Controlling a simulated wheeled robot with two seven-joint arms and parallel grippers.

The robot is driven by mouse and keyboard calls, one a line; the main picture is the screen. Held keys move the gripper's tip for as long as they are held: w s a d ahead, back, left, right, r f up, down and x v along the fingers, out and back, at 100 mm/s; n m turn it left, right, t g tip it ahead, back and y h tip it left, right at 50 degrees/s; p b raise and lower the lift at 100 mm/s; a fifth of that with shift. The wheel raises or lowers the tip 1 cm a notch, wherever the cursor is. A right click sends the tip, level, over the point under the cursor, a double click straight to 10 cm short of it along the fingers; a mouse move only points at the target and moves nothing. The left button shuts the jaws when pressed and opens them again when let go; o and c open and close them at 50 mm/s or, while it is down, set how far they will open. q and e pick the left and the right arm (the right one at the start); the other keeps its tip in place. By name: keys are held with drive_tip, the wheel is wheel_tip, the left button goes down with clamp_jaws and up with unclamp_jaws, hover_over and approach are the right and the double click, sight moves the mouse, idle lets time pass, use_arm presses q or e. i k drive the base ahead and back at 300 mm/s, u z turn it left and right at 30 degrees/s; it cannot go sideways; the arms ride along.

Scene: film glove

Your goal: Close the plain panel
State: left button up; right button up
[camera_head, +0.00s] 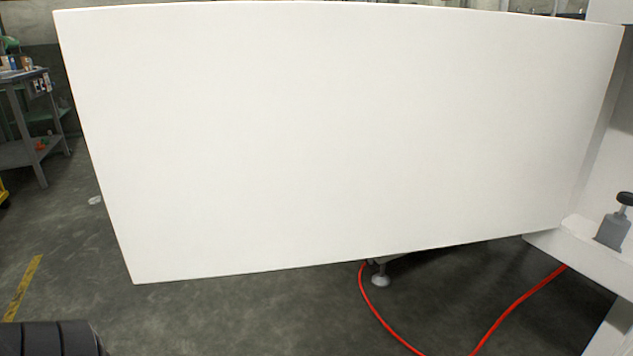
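The plain panel (340,140) is a large, flat white door that fills most of the head view. It stands open, swung out from the white cabinet body (603,165) at the right edge, where its right side meets the frame. Its free left edge hangs over the floor. A dark ribbed rounded piece (50,340) shows at the bottom left corner; I cannot tell if it is part of my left arm. Neither gripper can be seen.
A grey latch or clamp with a black knob (613,228) sits on the cabinet ledge at right. A red hose (375,310) runs over the concrete floor below the panel. A grey workbench (30,120) stands at far left. The floor left of the panel is mostly clear.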

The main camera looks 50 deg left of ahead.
sight(223, 137)
drive_tip(key=k, duration=1.05)
drive_tip(key=u, duration=2.75)
drive_tip(key=i, duration=3.3)
drive_tip(key=z, duration=4.25)
drive_tip(key=i, duration=1.05)
drive_tip(key=z, duration=0.05)
